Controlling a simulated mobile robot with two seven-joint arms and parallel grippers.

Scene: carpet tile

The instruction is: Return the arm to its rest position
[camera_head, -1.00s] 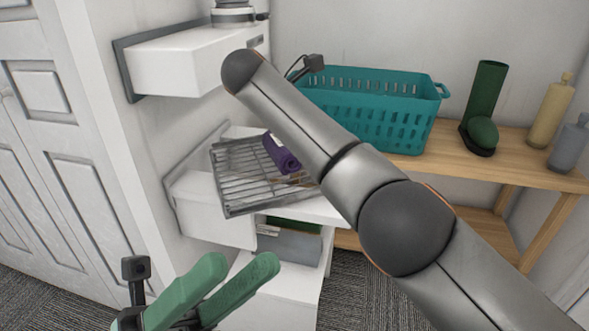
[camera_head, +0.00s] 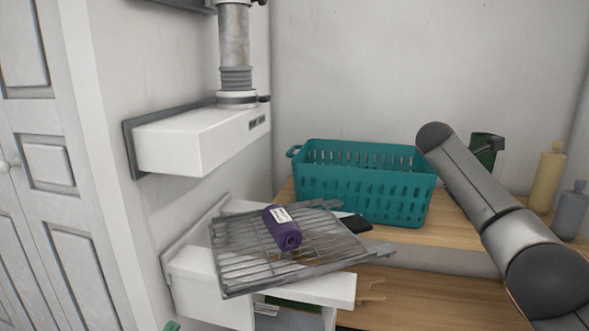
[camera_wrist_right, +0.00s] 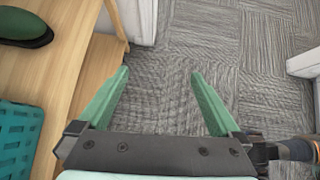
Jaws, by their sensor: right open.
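My right gripper (camera_wrist_right: 160,72) is open and empty in the right wrist view, its two green fingers spread over grey carpet. My right arm (camera_head: 490,205) crosses the right side of the head view in front of the wooden shelf; its gripper does not show there. Only a small green tip of my left gripper (camera_head: 172,326) shows at the bottom edge of the head view, so its opening is hidden.
A wire rack (camera_head: 240,270) bearing a purple roll (camera_head: 283,228) lies on the white lower unit. A teal basket (camera_head: 365,190) stands on the wooden shelf (camera_head: 440,237), which also shows beside the right gripper (camera_wrist_right: 60,70). Bottles (camera_head: 548,180) stand far right.

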